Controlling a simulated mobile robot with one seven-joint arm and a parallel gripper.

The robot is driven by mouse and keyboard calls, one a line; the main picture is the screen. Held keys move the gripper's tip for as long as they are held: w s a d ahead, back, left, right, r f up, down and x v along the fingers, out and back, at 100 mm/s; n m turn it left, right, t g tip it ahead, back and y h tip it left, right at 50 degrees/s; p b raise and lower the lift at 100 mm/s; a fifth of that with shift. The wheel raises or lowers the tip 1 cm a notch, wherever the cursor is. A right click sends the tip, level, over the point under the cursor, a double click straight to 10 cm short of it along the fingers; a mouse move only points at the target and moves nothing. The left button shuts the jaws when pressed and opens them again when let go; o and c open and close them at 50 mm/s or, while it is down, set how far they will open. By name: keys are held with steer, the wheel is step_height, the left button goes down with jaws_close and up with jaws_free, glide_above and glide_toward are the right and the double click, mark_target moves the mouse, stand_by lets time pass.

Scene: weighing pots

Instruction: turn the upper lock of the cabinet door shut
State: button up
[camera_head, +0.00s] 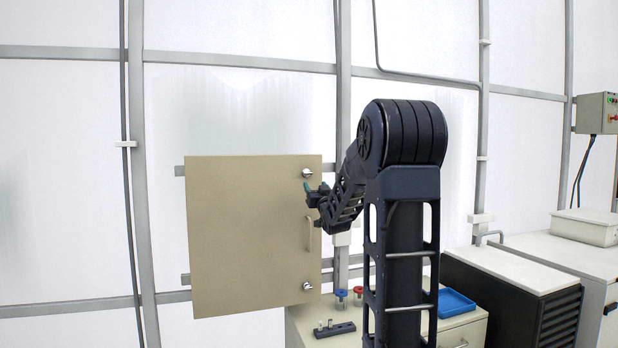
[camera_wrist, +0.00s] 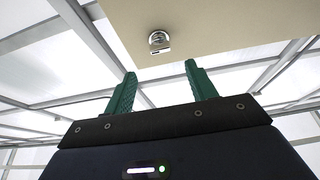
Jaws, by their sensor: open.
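The beige cabinet door (camera_head: 250,240) is a flat panel on the wall, left of my arm. The upper lock (camera_head: 307,173) is a small round silver piece near the door's upper right corner. In the wrist view the upper lock (camera_wrist: 159,41) lies ahead of my fingertips, slightly above the gap between them. My gripper (camera_head: 311,192) is just below the upper lock in the head view. In the wrist view my gripper (camera_wrist: 158,70) has its two green fingers apart, with nothing between them. It appears not to touch the lock.
A door handle (camera_head: 310,234) and a lower lock (camera_head: 307,286) sit below on the same door edge. A counter (camera_head: 300,325) at lower right bears a dark rack (camera_head: 334,330), small jars (camera_head: 358,291) and a blue tray (camera_head: 455,302). The wall left of the door is clear.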

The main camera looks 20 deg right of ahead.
mark_target(309, 174)
steer(key=x, duration=0.9)
steer(key=shift+w+r, duration=0.1)
steer(key=shift+w, duration=0.2)
steer(key=c, duration=1)
